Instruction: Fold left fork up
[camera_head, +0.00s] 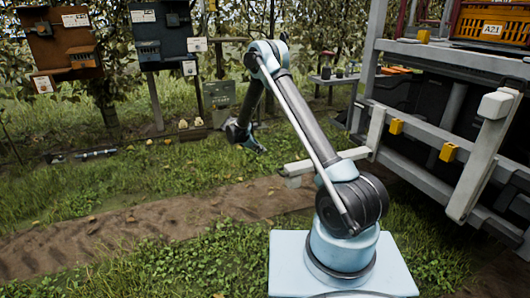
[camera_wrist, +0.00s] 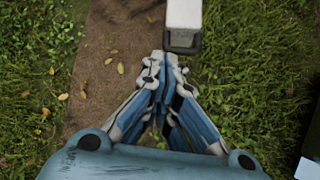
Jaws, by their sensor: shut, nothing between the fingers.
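The left fork (camera_head: 325,161) is a pale grey bar that sticks out level from the cart, toward the left. My arm passes in front of part of it. In the wrist view the fork (camera_wrist: 184,14) comes in from the top, with a dark bracket (camera_wrist: 183,41) on its end. My gripper (camera_wrist: 165,60) is shut and empty, its fingertips just beside and below that bracket. I cannot tell whether they touch. In the head view my gripper (camera_head: 257,146) hangs low, left of the fork's free end.
The cart (camera_head: 425,145) stands at the right, with an orange crate (camera_head: 490,24) on top and yellow blocks (camera_head: 449,152) on its rail. Another pale fork (camera_head: 482,168) stands steeply upright there. Mailbox-like boxes (camera_head: 62,45) stand at the back left. Open grass and a dirt track (camera_head: 130,232) lie left.

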